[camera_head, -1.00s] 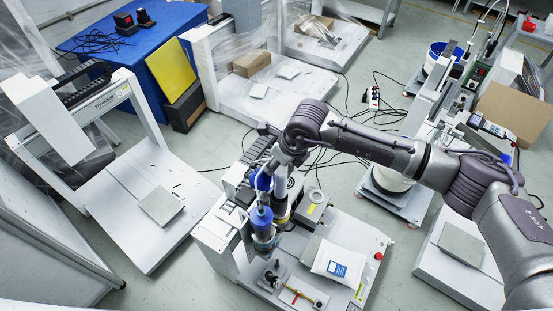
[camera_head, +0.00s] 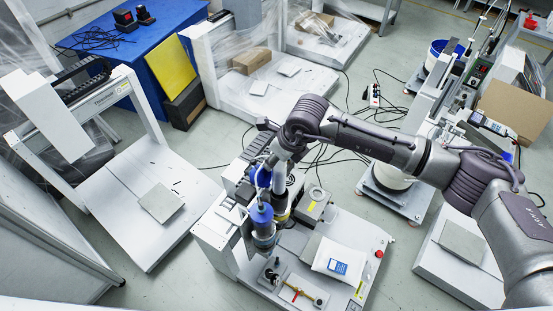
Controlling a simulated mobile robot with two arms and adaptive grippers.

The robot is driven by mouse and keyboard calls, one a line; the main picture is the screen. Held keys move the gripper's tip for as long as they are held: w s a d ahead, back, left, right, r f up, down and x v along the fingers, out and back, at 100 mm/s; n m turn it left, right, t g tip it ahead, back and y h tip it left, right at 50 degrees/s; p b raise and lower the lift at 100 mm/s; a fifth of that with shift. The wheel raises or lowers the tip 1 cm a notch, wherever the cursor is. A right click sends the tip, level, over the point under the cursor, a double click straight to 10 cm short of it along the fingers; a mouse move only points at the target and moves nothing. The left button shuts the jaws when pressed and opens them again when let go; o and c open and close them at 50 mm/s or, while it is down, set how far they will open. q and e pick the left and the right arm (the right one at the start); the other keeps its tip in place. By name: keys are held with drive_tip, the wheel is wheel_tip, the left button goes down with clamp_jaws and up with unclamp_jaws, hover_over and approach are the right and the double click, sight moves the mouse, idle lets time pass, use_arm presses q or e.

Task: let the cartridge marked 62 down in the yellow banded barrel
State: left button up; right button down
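My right arm reaches in from the right, and its end with the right gripper (camera_head: 274,168) is over the workstation. The fingers are too small and covered to tell open from shut. A blue cylindrical part (camera_head: 263,178) shows just under it; I cannot tell whether it is gripped. Below stands a blue-topped barrel (camera_head: 261,214) with a dark lower body. Close beside it is a dark barrel with a yellow band (camera_head: 282,217), its upper part mostly hidden. No number 62 can be read, so I cannot tell which part is the cartridge. My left gripper is not in view.
Black cables (camera_head: 325,160) lie behind.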

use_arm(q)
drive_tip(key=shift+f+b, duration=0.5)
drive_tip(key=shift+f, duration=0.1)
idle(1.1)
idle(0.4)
